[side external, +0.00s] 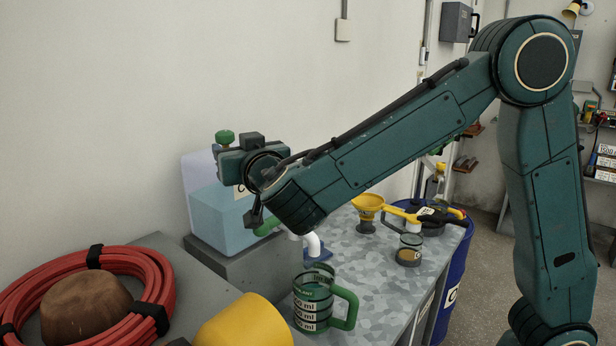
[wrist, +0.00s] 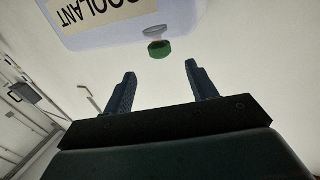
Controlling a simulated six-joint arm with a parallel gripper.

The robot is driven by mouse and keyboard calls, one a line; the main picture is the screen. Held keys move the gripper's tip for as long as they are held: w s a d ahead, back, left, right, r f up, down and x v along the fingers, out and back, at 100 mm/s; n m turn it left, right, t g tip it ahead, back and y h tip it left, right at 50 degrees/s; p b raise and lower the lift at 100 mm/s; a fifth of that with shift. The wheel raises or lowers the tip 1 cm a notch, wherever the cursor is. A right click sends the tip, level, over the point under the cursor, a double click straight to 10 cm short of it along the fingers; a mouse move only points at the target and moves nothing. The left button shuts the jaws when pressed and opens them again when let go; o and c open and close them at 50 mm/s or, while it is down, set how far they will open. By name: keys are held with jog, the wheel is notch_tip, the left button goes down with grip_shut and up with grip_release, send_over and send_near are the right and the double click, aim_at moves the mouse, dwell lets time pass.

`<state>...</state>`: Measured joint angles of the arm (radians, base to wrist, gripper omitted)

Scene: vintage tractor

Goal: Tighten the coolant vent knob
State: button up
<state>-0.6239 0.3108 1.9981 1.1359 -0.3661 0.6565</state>
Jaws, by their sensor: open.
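The coolant vent knob (wrist: 159,49) is a green cap on a short neck of the pale coolant tank (wrist: 110,28). In the wrist view it shows beyond my fingertips, roughly centred between them. My gripper (wrist: 160,68) is open, with nothing between its fingers. In the side view the green knob (side external: 225,136) shows just above my gripper (side external: 228,160), which covers the upper part of the tank (side external: 222,222). The tank is translucent with blue liquid in its lower part.
A grey block (side external: 250,268) supports the tank against the wall. A coiled red hose (side external: 150,265), a green measuring jug (side external: 313,303), a yellow object (side external: 243,325), a yellow funnel (side external: 367,205) and a small jar (side external: 410,250) stand around the bench.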

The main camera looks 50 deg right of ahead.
aim_at(227, 139)
jog(key=x, duration=0.8)
jog(key=shift+w+d, duration=0.1)
jog(key=shift+w, duration=0.1)
jog(key=c, duration=1)
